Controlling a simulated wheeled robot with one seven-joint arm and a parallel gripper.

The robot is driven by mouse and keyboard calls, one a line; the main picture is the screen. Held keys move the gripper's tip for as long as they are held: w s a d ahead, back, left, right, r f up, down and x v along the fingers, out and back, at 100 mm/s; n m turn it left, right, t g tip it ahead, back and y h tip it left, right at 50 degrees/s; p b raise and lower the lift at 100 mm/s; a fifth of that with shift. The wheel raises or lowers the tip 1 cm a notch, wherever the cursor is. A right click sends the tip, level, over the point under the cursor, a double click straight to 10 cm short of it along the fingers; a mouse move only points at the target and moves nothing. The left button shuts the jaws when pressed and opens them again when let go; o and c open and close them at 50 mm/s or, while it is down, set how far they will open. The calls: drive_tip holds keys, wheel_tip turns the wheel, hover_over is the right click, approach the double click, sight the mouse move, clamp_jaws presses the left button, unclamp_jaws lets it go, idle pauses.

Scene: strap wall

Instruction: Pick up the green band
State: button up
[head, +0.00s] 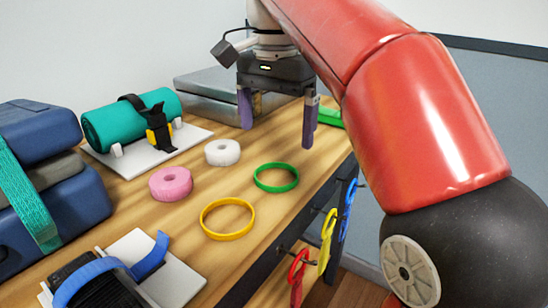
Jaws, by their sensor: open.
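The green band (276,189), a thin ring, lies flat on the wooden table near its right edge. My gripper (277,127) hangs above the far part of the table, with its two purple fingers pointing down. It is open, with nothing seen between the fingers. It is apart from the green band, which lies lower in the picture. Another green item (330,117) shows partly behind my right finger; its full shape is hidden.
A yellow band (228,232) lies nearer, with a pink roll (171,184) and a white roll (222,152) to the left. A strapped teal roll (112,126) and blue stacked cases (38,133) stand left. A grey metal case (205,95) is behind. Colored straps (326,242) hang off the table's side.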

sight(277, 178)
drive_tip(key=f+b, duration=0.1)
drive_tip(key=f, duration=0.3)
drive_tip(key=f+b, duration=0.1)
drive_tip(key=f, duration=0.2)
drive_tip(key=shift+d+f, duration=0.2)
drive_tip(key=shift+f, duration=0.15)
drive_tip(key=c, duration=1.1)
